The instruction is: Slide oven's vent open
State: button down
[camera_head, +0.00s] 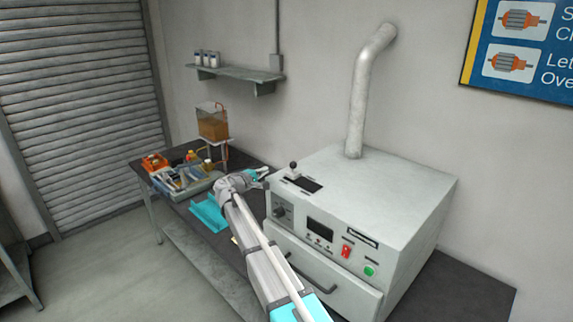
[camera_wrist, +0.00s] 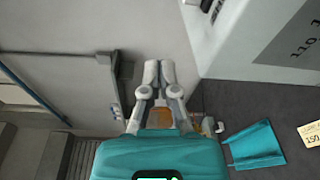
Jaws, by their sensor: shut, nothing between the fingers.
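The oven (camera_head: 395,200) is a pale grey box on the dark bench. On its top, near the front left edge, is the vent: a slide plate with a black ball knob (camera_head: 293,165) beside a dark slot (camera_head: 310,184). My gripper (camera_head: 265,174) is just left of the oven, near its top left corner and apart from the knob. In the wrist view my gripper (camera_wrist: 159,68) has its fingertips together, with nothing between them. The oven wall (camera_wrist: 232,45) fills the upper right there; the knob cannot be made out.
A white pipe (camera_head: 360,95) rises from the oven top to the wall. A tray of tools (camera_head: 187,185) and a turquoise holder (camera_head: 207,213) are on the bench (camera_head: 480,292). A shelf (camera_head: 235,73) hangs on the wall. Space above the oven's front top is clear.

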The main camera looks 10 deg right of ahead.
aim_at(293, 169)
jog(key=shift+w, duration=0.1)
jog(key=x, duration=1)
jog(key=shift+b, duration=0.3)
jog(key=s, duration=0.2)
jog(key=s+d, duration=0.1)
jog(key=shift+d+r+p, duration=0.1)
jog(key=shift+r+p, duration=0.2)
jog(key=shift+p, duration=0.05)
jog(key=shift+s+d, duration=0.25)
jog(key=shift+s, duration=0.05)
jog(key=s+d, duration=0.3)
jog(key=s, duration=0.2)
jog(key=s+d, duration=0.2)
jog(key=s, duration=0.1)
jog(key=shift+d, duration=0.35)
jog(key=shift+w+a, duration=0.1)
jog(key=shift+w, duration=0.15)
